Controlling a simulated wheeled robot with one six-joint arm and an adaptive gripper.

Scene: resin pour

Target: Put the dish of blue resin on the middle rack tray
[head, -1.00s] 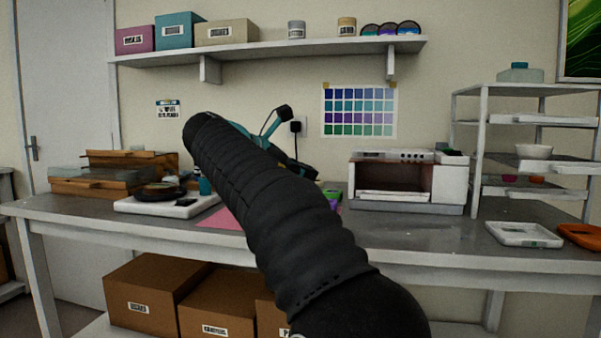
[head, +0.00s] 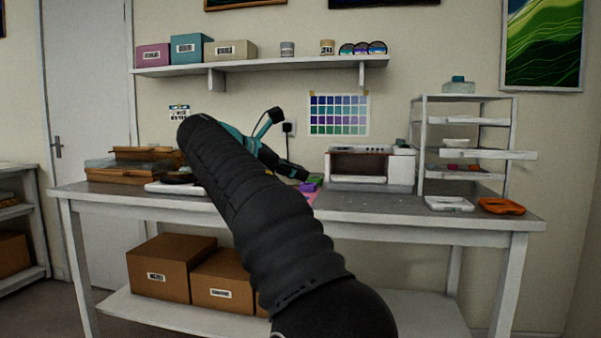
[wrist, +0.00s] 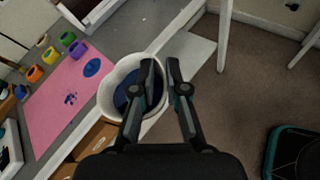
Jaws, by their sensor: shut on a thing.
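In the wrist view, my gripper (wrist: 162,76) is shut on the rim of a white dish (wrist: 111,92) with dark blue resin inside. The fingers hide part of the dish and resin. In the head view my black arm crosses the middle, and neither the held dish nor the fingers can be made out. The white rack (head: 421,150) stands at the right end of the bench. The held dish is apart from the rack.
The workbench (head: 400,205) carries a white machine (head: 398,170), a white tray (head: 448,204) and an orange tray (head: 501,206) before the rack. A pink mat (wrist: 62,108) with small coloured pots lies left of the dish. Open floor (wrist: 245,90) shows at the right of the wrist view.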

